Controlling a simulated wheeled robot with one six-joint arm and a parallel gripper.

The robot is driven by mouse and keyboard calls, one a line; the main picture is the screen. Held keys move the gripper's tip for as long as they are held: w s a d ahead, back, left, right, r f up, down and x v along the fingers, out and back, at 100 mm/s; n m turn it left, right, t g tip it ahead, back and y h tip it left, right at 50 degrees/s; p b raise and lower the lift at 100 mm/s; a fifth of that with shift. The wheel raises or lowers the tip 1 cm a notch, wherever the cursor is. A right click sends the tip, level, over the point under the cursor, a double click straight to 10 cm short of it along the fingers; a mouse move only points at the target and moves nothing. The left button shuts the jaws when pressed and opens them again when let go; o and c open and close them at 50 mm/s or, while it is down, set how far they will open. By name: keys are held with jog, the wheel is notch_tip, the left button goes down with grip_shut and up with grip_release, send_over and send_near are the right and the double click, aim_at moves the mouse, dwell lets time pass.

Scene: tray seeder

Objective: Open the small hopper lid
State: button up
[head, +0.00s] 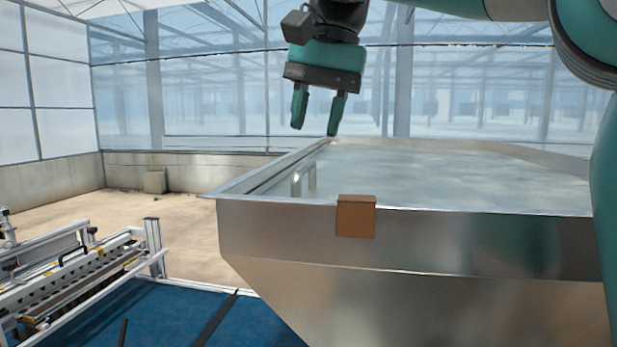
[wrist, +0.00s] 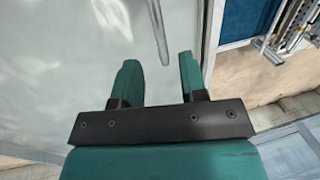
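The hopper (head: 400,243) is a large metal bin with a sloping lower part, filling the right of the head view. Its flat lid (head: 430,175) lies shut across the top. A bar handle (head: 304,177) stands up near the lid's left edge. My gripper (head: 318,118) points down above the far left part of the lid, apart from the handle, with its fingers spread and empty. In the wrist view my gripper (wrist: 158,75) is over the pale lid (wrist: 60,70), and the handle (wrist: 158,30) shows beyond the fingertips, near the lid's edge.
A brown block (head: 356,216) sits on the hopper's front rim. A seeder machine (head: 75,275) with metal rails stands at the lower left by a blue surface (head: 180,312). The concrete floor (head: 130,215) left of the hopper is mostly clear. Glass walls lie behind.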

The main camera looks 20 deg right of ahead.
aim_at(307, 163)
jog(key=f+b, duration=0.1)
jog(key=f, duration=0.2)
jog(key=f+b, duration=0.1)
jog(key=f, duration=0.1)
jog(key=shift+w+a+b, duration=0.3)
jog(key=shift+a, duration=0.1)
grip_shut()
